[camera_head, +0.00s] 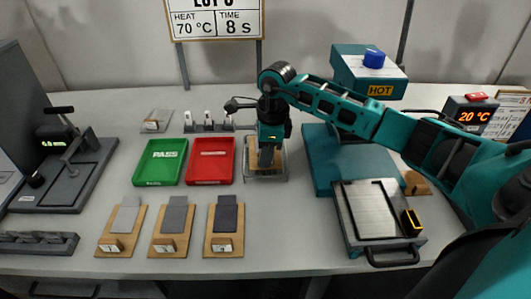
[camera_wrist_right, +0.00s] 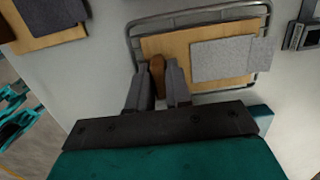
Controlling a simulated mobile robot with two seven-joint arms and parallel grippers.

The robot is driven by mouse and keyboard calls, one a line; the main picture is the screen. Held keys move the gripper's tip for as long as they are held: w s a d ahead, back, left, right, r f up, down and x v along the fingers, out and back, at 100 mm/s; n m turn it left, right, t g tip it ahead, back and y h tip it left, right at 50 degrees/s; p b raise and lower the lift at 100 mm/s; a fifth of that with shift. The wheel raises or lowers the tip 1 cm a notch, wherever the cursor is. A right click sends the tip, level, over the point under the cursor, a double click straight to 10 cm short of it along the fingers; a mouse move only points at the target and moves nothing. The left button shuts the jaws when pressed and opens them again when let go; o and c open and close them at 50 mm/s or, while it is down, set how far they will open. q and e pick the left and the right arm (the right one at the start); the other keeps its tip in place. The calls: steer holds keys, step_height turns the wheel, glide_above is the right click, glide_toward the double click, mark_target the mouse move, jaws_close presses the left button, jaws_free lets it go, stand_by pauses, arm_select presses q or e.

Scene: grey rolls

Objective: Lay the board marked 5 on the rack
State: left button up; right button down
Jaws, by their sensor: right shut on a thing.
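My right gripper (camera_head: 268,150) points down over the wire rack (camera_head: 282,177) in the head view. In the wrist view its fingers (camera_wrist_right: 158,75) are shut on the brown grip of a wooden board (camera_wrist_right: 180,48). The board carries a flat grey piece (camera_wrist_right: 222,60). It lies within the outline of the rack (camera_wrist_right: 200,13); whether it touches the rack I cannot tell. The board also shows behind the gripper in the head view (camera_head: 252,160). Its number is hidden. My left gripper is not in view.
Three boards with grey pieces (camera_head: 116,225) (camera_head: 172,225) (camera_head: 224,225) lie in front. A green PASS tray (camera_head: 160,162) and a red tray (camera_head: 210,162) are left of the rack. A teal press marked HOT (camera_head: 365,70) and a plate with a handle (camera_head: 378,215) are on the right.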

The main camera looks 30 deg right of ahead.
steer(key=c, duration=1.1)
jaws_free()
steer(key=shift+o, duration=0.2)
steer(key=shift+r, duration=0.3)
step_height(320, 180, up, 12)
steer(key=d, duration=0.1)
steer(key=shift+s+f, duration=0.25)
steer(key=shift+s, duration=0.15)
